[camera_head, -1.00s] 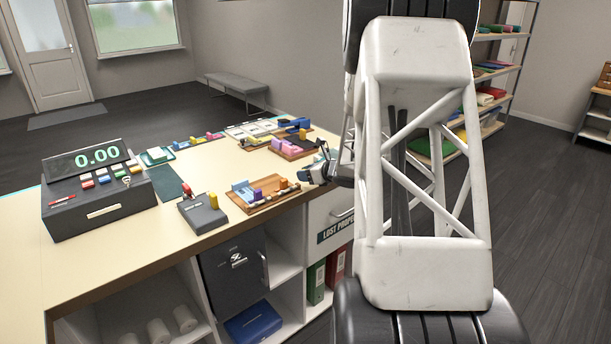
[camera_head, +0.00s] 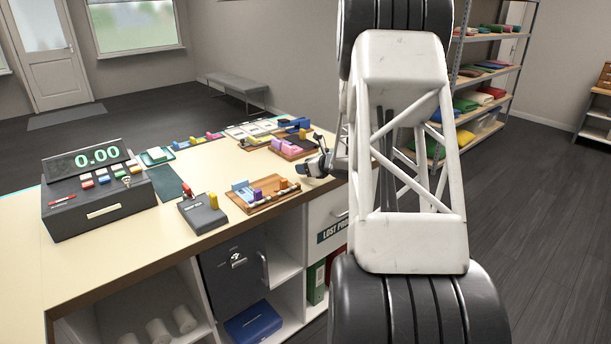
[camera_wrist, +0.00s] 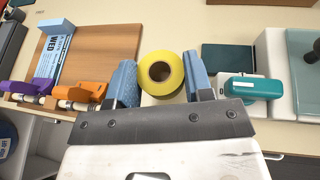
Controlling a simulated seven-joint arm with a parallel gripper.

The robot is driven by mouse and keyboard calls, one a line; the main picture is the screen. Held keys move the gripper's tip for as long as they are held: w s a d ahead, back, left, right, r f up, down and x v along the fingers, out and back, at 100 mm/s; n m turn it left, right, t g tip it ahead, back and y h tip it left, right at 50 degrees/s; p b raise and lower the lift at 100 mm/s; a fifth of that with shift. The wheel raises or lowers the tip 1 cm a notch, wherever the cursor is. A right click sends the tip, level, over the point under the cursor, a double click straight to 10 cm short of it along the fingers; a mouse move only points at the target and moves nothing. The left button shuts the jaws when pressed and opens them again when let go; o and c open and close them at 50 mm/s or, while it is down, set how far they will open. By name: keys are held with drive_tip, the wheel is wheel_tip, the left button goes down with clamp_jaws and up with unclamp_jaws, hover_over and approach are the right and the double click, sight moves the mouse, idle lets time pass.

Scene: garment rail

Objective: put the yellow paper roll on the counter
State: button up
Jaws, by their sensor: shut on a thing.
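In the wrist view the yellow paper roll (camera_wrist: 147,80) sits between the two blue fingers of my gripper (camera_wrist: 162,75), its dark hollow core facing the camera. My gripper is shut on it. The beige counter (camera_wrist: 185,30) lies beneath; I cannot tell whether the roll touches it. In the head view my gripper (camera_head: 317,165) is at the right end of the counter (camera_head: 60,265), and the roll cannot be made out there.
A wooden tray (camera_wrist: 115,40) with blue, purple and orange pieces lies left of the roll in the wrist view. A teal and white device (camera_wrist: 252,87) stands close on the right. A cash register (camera_head: 100,195) stands at the counter's left; bare counter lies in front of it.

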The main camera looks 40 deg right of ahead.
drive_tip(key=shift+f, duration=1.75)
drive_tip(key=shift+f, duration=0.15)
drive_tip(key=o, duration=0.9)
drive_tip(key=shift+r+v, duration=0.2)
drive_tip(key=shift+v, duration=5.85)
drive_tip(key=shift+w, duration=0.1)
